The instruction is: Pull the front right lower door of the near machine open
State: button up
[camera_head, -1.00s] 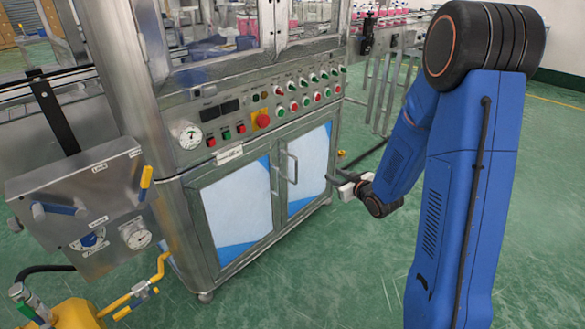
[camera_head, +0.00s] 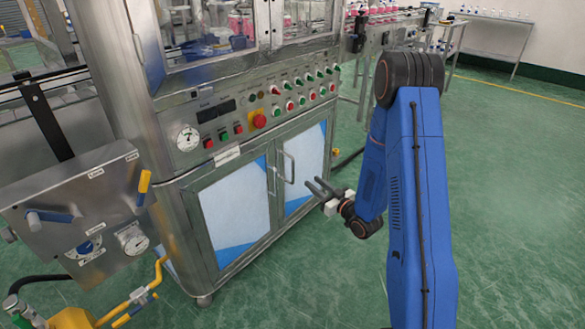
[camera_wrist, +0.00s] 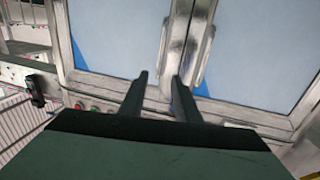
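The near machine's front right lower door (camera_head: 305,165) is shut, a white panel with blue corners in a metal frame. Its upright bar handle (camera_head: 287,166) is on its left edge, beside the left door's handle (camera_head: 272,181). My gripper (camera_head: 314,183) is in front of the right door, to the right of the handles, open and empty. The wrist view is roughly upside down. There my two fingers (camera_wrist: 158,78) are apart, pointing toward the seam between the doors, with a metal handle (camera_wrist: 203,52) just beyond and right of them. No contact with the handle is visible.
The left lower door (camera_head: 235,210) is also shut. A panel of buttons and a gauge (camera_head: 188,138) is above the doors. A grey control box (camera_head: 75,215) and yellow pipe (camera_head: 140,300) are at the left. The green floor (camera_head: 310,270) before the doors is clear.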

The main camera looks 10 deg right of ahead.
send_over(293, 181)
jog(key=shift+w, duration=0.35)
grip_shut()
